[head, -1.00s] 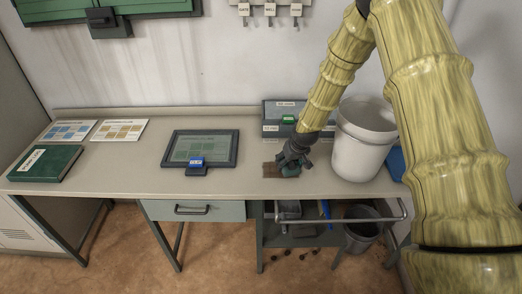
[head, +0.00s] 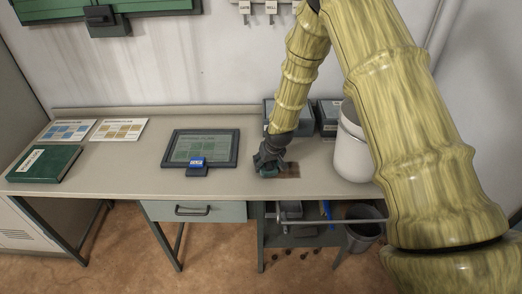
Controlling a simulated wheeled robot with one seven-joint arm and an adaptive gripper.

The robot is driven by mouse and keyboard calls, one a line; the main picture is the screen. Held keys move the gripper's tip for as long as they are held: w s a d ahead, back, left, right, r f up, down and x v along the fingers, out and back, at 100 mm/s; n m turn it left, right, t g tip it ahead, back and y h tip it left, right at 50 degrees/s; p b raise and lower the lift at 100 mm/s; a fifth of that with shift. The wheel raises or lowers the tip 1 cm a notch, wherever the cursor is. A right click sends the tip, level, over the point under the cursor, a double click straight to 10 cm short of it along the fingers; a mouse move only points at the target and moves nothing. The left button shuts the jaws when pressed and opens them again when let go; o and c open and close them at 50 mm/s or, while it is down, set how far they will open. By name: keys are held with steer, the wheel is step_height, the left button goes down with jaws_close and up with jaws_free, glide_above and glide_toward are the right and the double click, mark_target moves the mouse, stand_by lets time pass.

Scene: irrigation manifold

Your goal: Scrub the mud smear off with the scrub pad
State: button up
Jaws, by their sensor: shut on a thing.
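The mud smear (head: 291,171) is a brown patch on the beige bench top, right of my gripper. Its left part may be hidden by my gripper. My gripper (head: 268,168) points down at the bench top, at the smear's left edge. It is shut on a small dark teal thing, which I take to be the scrub pad; fingers and pad are hard to tell apart at this size. The pad looks low against the bench, but I cannot tell if it touches.
A white bucket (head: 353,152) stands right of the smear, partly behind my arm. Grey boxes (head: 328,112) stand at the back. A framed panel (head: 201,147) with a blue tag lies left of my gripper. A green book (head: 44,163) and two cards lie far left.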

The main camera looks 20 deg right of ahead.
steer(key=shift+w+a, duration=0.2)
steer(key=shift+a, duration=0.6)
steer(key=shift+d+r+p, duration=0.1)
steer(key=shift+r+p, duration=2.1)
steer(key=shift+r, duration=1.75)
